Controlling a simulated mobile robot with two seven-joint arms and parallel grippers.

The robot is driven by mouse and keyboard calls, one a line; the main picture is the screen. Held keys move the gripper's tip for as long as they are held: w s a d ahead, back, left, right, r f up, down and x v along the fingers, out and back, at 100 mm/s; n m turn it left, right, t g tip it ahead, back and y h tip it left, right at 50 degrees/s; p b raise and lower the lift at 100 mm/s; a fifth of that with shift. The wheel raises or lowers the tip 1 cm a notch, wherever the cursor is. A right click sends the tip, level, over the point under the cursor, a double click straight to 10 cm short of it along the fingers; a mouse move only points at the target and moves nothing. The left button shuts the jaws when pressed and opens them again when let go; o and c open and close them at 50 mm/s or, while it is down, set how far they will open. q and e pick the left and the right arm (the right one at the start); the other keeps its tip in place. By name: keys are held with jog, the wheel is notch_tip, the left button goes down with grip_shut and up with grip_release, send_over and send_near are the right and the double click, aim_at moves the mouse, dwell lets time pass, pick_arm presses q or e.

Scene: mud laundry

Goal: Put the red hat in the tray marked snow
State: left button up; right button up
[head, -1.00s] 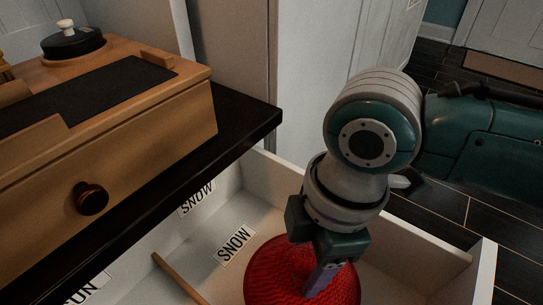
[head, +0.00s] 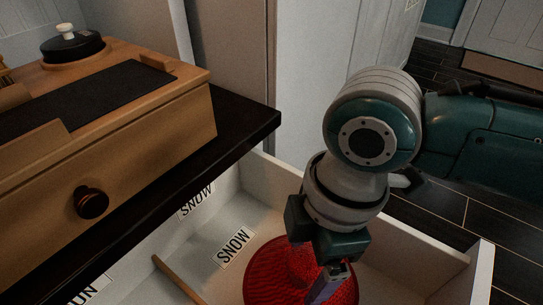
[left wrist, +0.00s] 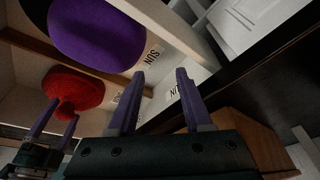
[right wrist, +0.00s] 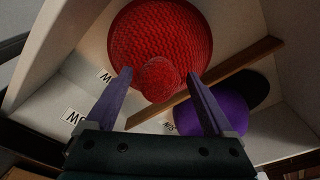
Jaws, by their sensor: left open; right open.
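The red hat (head: 270,268) lies in the snow compartment of the white tray (head: 478,272), beside the SNOW labels (head: 235,246). My right gripper (right wrist: 160,75) is open just over the hat, its fingers on either side of the hat's round knob in the right wrist view. I cannot tell whether the fingers touch the hat. The red hat also shows in the left wrist view (left wrist: 72,88). My left gripper (left wrist: 160,74) is open and empty, near the SUN side; it is not in the head view.
A wooden divider (right wrist: 235,68) separates the snow compartment from one marked SUN, which holds a purple hat (right wrist: 212,108). A dark shelf (head: 235,125) with a wooden box (head: 150,145) overhangs the tray's left side. Dark floor lies to the right.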

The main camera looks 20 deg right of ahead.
notch_tip(320, 180, up, 12)
jog(key=d+p, duration=0.1)
jog(key=p, duration=0.6)
jog(key=s+a+m+t+y, duration=0.1)
jog(key=s+a+m+y, duration=0.1)
jog(key=s+a+m, duration=0.15)
jog(key=s+d+r+m+t+h, duration=0.2)
jog(key=s+d+m, duration=0.5)
jog(key=d+m, duration=0.4)
jog(key=shift+s+h, duration=0.25)
jog(key=shift+h, duration=0.35)
jog(key=shift+a, duration=0.1)
